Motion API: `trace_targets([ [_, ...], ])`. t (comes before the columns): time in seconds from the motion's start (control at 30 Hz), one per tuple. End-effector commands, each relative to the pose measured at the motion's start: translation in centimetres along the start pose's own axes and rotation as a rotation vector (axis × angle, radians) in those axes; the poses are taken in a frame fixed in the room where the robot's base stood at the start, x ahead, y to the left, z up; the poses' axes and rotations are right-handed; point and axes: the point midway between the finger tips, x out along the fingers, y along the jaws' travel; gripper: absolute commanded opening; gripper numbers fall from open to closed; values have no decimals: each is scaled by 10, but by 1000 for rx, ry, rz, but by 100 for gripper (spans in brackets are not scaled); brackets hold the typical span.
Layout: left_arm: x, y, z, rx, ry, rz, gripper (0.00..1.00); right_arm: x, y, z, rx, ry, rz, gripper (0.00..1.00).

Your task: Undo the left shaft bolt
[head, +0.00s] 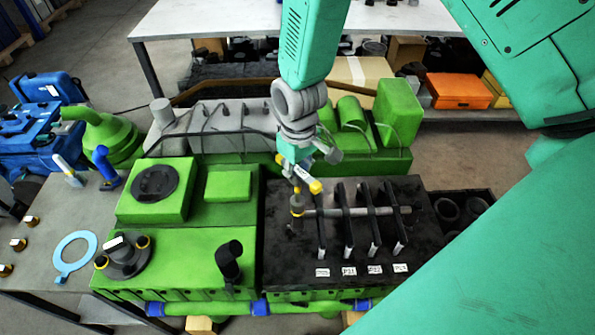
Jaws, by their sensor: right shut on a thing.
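The rocker shaft (375,211) is a grey bar lying across the black top of the engine block (285,262). Several dark upright rocker arms (348,220) stand along it. The left shaft bolt (297,203), dark with a yellowish band, stands upright at the shaft's left end. My right gripper (305,187) comes down from the top centre, its yellow-tipped fingers shut around the bolt's upper end. The fingers partly hide the bolt's head. My left gripper is not in view.
A green engine housing (180,260) with a black elbow pipe (230,260) lies left of the block. A dark bin (465,208) with rings stands at its right. A grey table (45,225) at the left holds a light blue gasket (75,252). My green arm covers the right side.

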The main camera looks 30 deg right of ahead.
Motion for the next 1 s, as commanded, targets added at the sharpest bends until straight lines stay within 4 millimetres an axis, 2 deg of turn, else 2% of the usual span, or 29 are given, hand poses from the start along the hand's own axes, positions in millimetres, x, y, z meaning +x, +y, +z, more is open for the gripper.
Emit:
trace_targets([
  [0.1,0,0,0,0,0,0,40,0,0,0,126,1,1,0],
  [0.2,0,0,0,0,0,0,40,0,0,0,173,1,0,0],
  [0.8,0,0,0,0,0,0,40,0,1,-2,173,0,0,0],
  [1.0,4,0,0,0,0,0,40,6,1,-2,173,0,0,0],
])
